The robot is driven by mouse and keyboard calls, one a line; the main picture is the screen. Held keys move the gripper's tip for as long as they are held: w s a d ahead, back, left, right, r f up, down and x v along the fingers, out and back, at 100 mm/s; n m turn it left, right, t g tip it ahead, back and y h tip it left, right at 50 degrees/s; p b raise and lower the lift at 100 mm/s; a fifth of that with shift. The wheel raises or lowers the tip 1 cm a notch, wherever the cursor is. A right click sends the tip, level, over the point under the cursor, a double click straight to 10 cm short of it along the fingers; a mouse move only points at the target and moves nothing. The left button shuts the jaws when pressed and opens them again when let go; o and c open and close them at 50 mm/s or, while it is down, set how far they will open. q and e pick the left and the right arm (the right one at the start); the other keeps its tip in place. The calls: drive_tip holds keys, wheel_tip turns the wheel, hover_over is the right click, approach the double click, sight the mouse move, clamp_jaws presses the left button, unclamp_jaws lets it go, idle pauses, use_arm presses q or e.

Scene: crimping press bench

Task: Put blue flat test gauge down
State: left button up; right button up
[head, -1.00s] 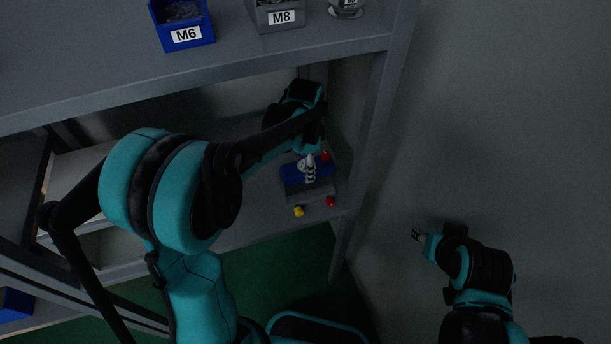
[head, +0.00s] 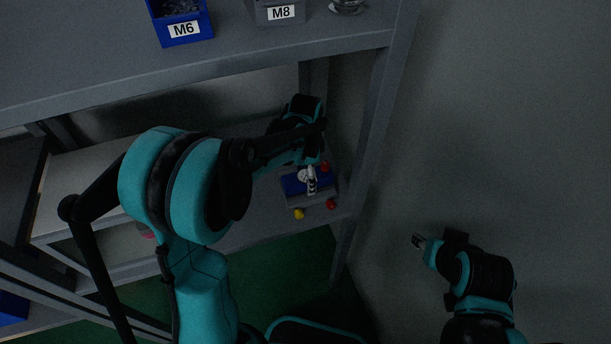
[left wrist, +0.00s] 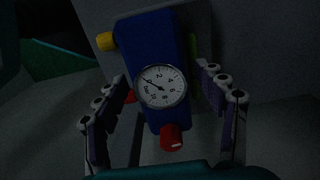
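The blue flat test gauge (head: 294,185) is a blue block with a white round dial, above a grey block (head: 322,198) on the lower shelf. In the left wrist view the gauge (left wrist: 147,38) shows its dial and a red knob at the near end. My left gripper (left wrist: 162,72) has its fingers on either side of the gauge, apart from it with small gaps. In the head view the left gripper (head: 311,181) is over the gauge and partly covers it. Whether the gauge rests fully on the block is hard to see. My right gripper (head: 418,241) is far to the right, small, with nothing visible in it.
A yellow knob (head: 299,214) and a red knob (head: 331,204) are at the grey block's front. The rack post (head: 365,130) stands close on the right. The upper shelf (head: 110,75) holds a blue M6 bin (head: 181,28) and a grey M8 bin (head: 280,13).

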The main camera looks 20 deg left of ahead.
use_arm(q)
drive_tip(key=shift+r, duration=0.3)
wheel_tip(320, 180, up, 7)
drive_tip(key=p, duration=0.2)
drive_tip(key=shift+r+p, duration=0.1)
drive_tip(key=shift+p, duration=0.25)
drive_tip(key=s+a+r+n+t, duration=0.1)
drive_tip(key=s+r+n+t, duration=0.1)
drive_tip(key=s+n, duration=0.3)
drive_tip(key=s+a+r+n+t, duration=0.1)
drive_tip(key=s+n+t, duration=0.4)
drive_tip(key=s, duration=0.7)
drive_tip(key=shift+a+r+n, duration=0.4)
drive_tip(key=shift+r+n, duration=0.2)
drive_tip(key=shift+r, duration=0.15)
drive_tip(key=shift+f, duration=0.1)
wheel_tip(320, 180, down, 4)
drive_tip(key=b, duration=0.3)
drive_tip(key=shift+r+b, duration=0.25)
drive_tip(key=shift+b, duration=0.1)
